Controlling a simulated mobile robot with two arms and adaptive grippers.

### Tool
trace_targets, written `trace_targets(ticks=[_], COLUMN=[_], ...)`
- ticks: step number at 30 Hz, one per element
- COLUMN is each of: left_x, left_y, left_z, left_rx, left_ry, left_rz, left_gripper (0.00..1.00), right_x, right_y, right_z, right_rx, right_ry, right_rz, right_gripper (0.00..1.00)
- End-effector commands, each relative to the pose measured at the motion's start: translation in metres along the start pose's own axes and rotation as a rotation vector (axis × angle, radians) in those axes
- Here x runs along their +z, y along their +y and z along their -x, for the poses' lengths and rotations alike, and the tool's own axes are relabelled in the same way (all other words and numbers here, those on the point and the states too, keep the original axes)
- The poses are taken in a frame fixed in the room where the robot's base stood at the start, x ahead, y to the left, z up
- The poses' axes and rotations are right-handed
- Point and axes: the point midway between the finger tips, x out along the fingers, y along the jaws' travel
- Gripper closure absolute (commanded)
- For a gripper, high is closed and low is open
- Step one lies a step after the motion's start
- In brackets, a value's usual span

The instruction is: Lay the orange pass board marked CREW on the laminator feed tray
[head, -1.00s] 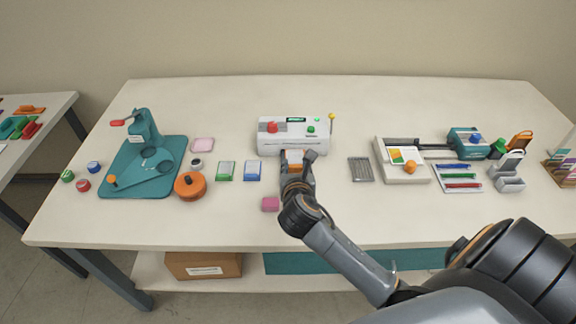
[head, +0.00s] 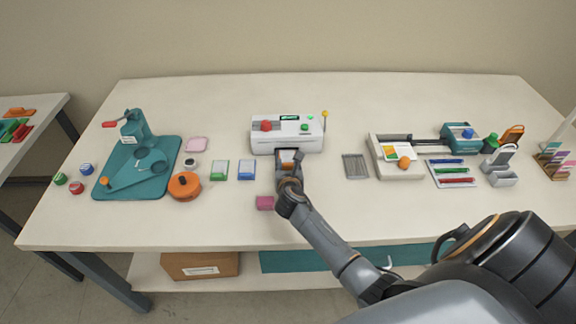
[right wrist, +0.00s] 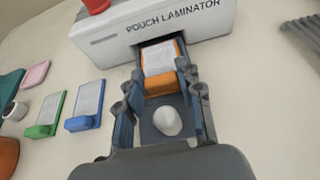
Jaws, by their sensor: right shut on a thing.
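The orange pass board (right wrist: 161,78) with a white face is between the fingers of my right gripper (right wrist: 160,90), which is shut on it. Its marking is not readable. In the head view my right gripper (head: 288,168) is just in front of the white laminator (head: 270,146), and the board is mostly hidden there. The laminator, lettered POUCH LAMINATOR (right wrist: 150,27), stands directly beyond the board. The dark feed tray (right wrist: 152,44) shows at the slot beyond and partly beneath the board; I cannot tell whether they touch. My left gripper is not in view.
A green-edged board (head: 219,170) and a blue-edged board (head: 246,169) lie left of the gripper. A pink block (head: 265,203) is near the front. A grey ribbed rack (head: 356,166) and a trimmer (head: 395,172) stand right. The front table strip is mostly clear.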

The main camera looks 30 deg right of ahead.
Motion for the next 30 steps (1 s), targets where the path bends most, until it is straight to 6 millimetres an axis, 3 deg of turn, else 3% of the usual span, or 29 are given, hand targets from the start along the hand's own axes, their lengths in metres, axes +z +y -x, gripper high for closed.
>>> trace_targets(ticks=[11, 12, 15, 25, 30], left_x=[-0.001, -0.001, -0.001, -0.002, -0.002], left_y=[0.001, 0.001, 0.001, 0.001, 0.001], left_z=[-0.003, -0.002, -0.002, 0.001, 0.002], left_rx=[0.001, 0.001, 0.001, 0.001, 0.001], left_ry=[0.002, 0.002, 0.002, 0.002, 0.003], left_rz=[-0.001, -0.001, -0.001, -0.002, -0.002], left_gripper=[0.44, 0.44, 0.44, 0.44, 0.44], right_x=[-0.004, -0.003, -0.003, 0.001, 0.000], right_y=[0.000, 0.000, 0.000, 0.000, 0.000], right_z=[-0.002, -0.001, -0.001, 0.000, 0.018], right_rx=[0.000, 0.000, 0.000, 0.000, 0.000], right_ry=[-0.001, -0.001, 0.000, -0.001, -0.001], right_rz=[0.000, -0.001, -0.001, -0.001, 0.000], right_gripper=[0.88, 0.56, 0.41, 0.41, 0.41])
